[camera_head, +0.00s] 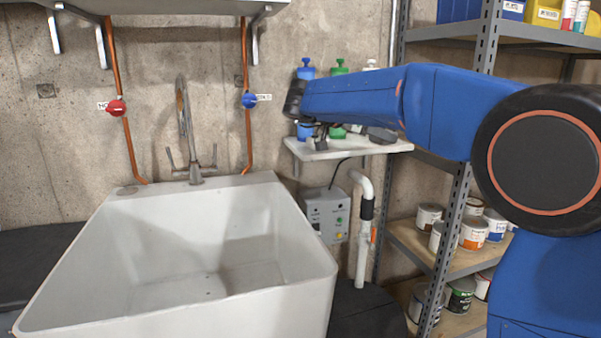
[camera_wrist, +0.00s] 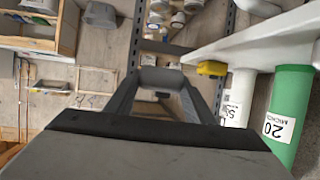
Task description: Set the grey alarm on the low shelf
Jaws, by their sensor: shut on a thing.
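My gripper (camera_wrist: 160,88) is shut on a small grey block, which looks like the grey alarm (camera_wrist: 161,76), held between the fingertips in the wrist view. In the head view my arm reaches in from the right, and its dark end is over the left part of a small white wall shelf (camera_head: 345,152), the lower of two wall shelves. My arm hides much of what is there, and I cannot make out the alarm in that view. A green cylinder (camera_wrist: 288,112) stands on the white shelf (camera_wrist: 255,38) at right in the wrist view.
A blue-topped cylinder (camera_head: 306,72) and a green-topped one (camera_head: 339,68) stand behind my arm. A dark grey object (camera_head: 382,135) lies at the white shelf's right. A control box (camera_head: 327,215) and white pipe (camera_head: 363,240) are below. A sink (camera_head: 195,250) stands left, metal racking (camera_head: 452,240) right.

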